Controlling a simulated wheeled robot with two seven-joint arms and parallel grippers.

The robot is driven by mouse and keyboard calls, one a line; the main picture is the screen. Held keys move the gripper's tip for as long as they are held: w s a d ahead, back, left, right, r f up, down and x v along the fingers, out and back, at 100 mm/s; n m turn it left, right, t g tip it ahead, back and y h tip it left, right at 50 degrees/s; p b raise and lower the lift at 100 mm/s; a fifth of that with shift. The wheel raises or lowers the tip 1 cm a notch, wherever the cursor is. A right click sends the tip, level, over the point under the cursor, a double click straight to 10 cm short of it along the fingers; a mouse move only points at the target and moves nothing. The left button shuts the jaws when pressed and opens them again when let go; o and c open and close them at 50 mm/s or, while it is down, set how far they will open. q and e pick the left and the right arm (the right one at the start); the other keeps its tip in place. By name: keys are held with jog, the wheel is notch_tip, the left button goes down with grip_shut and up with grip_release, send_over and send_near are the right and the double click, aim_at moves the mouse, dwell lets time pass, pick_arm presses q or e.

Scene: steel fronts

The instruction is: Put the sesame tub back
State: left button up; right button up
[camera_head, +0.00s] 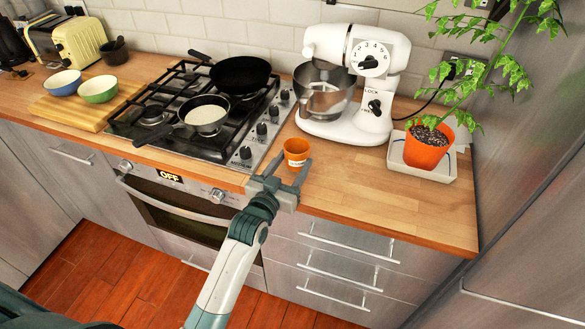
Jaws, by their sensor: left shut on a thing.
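The sesame tub (296,152), a small orange tub with a pale label, is at the front of the wooden counter, just right of the gas hob. My left gripper (292,167) reaches in from the front with one finger on each side of the tub and is shut on it. The tub looks upright. I cannot tell whether it rests on the counter or is slightly above it. My right gripper is not in view.
A white stand mixer (345,85) stands behind the tub. A potted plant (426,147) in a white tray (440,174) is at the right. The hob (245,154) holds two pans. The counter (390,205) is clear at front right, above steel drawers (335,262).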

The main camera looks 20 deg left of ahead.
pick_arm(q)
jog(key=shift+f, duration=1.15)
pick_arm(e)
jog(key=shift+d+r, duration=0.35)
pick_arm(q)
jog(key=shift+f, duration=0.15)
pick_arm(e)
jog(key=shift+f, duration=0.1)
pick_arm(q)
jog(key=o, duration=1.1)
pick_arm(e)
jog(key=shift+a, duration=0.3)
pick_arm(q)
jog(key=shift+s, duration=0.4)
jog(key=s, duration=0.3)
jog(key=s+a+b, duration=0.1)
jog(key=s, duration=0.3)
jog(key=s+r+b, duration=0.1)
jog(key=s, duration=0.3)
jog(key=shift+s+a, duration=0.1)
jog(key=shift+a, duration=0.05)
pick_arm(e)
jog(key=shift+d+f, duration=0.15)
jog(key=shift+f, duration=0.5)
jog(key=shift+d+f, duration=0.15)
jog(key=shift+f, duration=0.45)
